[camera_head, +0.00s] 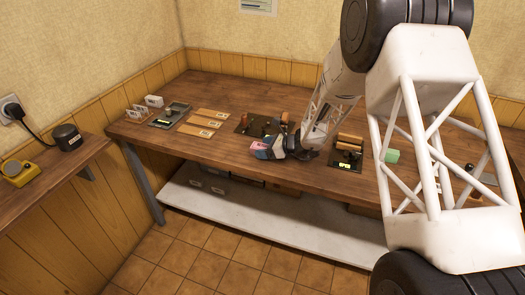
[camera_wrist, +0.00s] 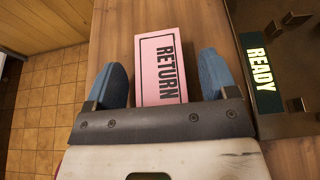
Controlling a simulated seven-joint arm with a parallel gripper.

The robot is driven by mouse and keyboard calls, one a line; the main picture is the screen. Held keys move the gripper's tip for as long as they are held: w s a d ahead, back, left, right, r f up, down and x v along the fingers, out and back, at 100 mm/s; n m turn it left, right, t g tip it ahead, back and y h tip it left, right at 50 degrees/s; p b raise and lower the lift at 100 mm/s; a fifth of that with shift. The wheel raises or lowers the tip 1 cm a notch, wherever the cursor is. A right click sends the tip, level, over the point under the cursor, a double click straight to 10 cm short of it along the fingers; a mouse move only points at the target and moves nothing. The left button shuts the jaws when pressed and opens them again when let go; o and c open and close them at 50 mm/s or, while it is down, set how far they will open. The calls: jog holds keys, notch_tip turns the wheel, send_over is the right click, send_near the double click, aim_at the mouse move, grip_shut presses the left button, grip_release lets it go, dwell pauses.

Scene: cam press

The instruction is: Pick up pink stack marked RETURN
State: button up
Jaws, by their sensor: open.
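The pink stack (camera_wrist: 162,55) has a black border and the word RETURN on its top. It lies on the wooden table near the front edge. My gripper (camera_wrist: 163,82) is open, with one blue finger on each side of the stack. The wrist view shows gaps between the stack and both fingers. The near end of the stack is hidden behind the gripper body. In the head view the pink stack (camera_head: 262,146) shows just left of my gripper (camera_head: 265,152), partly covered by it.
A dark plate with a READY label (camera_wrist: 262,72) lies right of the gripper. In the head view, wooden boards (camera_head: 200,122), a tray (camera_head: 168,115) and a green block (camera_head: 392,156) stand on the table (camera_head: 225,88). The table's front edge is close to the gripper.

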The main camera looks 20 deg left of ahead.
dwell(0.3)
jog(key=c, duration=1)
jog(key=shift+r, duration=0.15)
jog(key=shift+r, duration=0.85)
jog(key=shift+s+d+r, duration=0.15)
jog(key=shift+s+r, duration=0.1)
jog(key=shift+r, duration=0.55)
jog(key=s+d, duration=0.2)
jog(key=s, duration=0.2)
jog(key=s+d+r, duration=0.1)
jog(key=s+d, duration=0.2)
jog(key=s, duration=0.1)
jog(key=s+d, duration=0.3)
jog(key=s, duration=0.2)
jog(key=shift+d+r, duration=0.15)
jog(key=shift+r, duration=0.05)
